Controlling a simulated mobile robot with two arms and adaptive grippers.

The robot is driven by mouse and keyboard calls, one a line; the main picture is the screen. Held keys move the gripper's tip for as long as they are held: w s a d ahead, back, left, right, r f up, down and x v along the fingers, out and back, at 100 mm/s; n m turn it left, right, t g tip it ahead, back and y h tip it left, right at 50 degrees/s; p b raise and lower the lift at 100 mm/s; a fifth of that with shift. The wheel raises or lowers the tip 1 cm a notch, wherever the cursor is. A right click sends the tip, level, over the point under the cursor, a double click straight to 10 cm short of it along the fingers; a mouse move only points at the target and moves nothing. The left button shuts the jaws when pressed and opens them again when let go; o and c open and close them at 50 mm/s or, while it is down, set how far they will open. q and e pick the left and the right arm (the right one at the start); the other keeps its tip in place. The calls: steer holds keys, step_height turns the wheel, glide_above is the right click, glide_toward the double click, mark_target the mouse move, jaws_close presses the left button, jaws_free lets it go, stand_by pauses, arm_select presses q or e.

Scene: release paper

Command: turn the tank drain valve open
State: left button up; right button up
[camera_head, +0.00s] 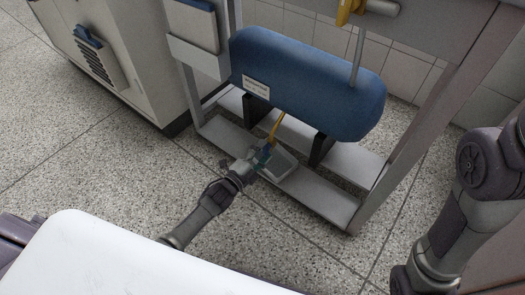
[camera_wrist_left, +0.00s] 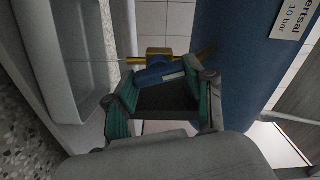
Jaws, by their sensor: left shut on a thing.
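The blue tank (camera_head: 305,82) lies horizontally in a grey metal frame, and its side also fills part of the left wrist view (camera_wrist_left: 245,55). The drain valve is a brass body (camera_wrist_left: 158,54) on a thin pipe (camera_head: 277,124) below the tank. Its blue handle (camera_wrist_left: 158,74) sits between the green-padded fingers of my left gripper (camera_head: 264,153). My left gripper is shut on this handle; the fingers hide its ends. In the left wrist view the handle lies slightly tilted, close to the line of the pipe. My right gripper is out of view.
A grey tray (camera_head: 279,165) sits on the frame's lower rail under the valve. Frame posts (camera_head: 425,125) stand around the tank. A beige cabinet (camera_head: 120,55) is at left. A yellow fitting (camera_head: 347,10) is above the tank. Speckled floor (camera_head: 110,165) in front is open.

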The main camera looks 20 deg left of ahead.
arm_select(q)
steer(key=m, duration=0.2)
steer(key=shift+f+m, duration=0.1)
steer(key=shift+m, duration=0.6)
steer(key=shift+d, duration=0.1)
steer(key=o, duration=1.2)
steer(key=shift+c, duration=0.2)
steer(key=v, duration=1.2)
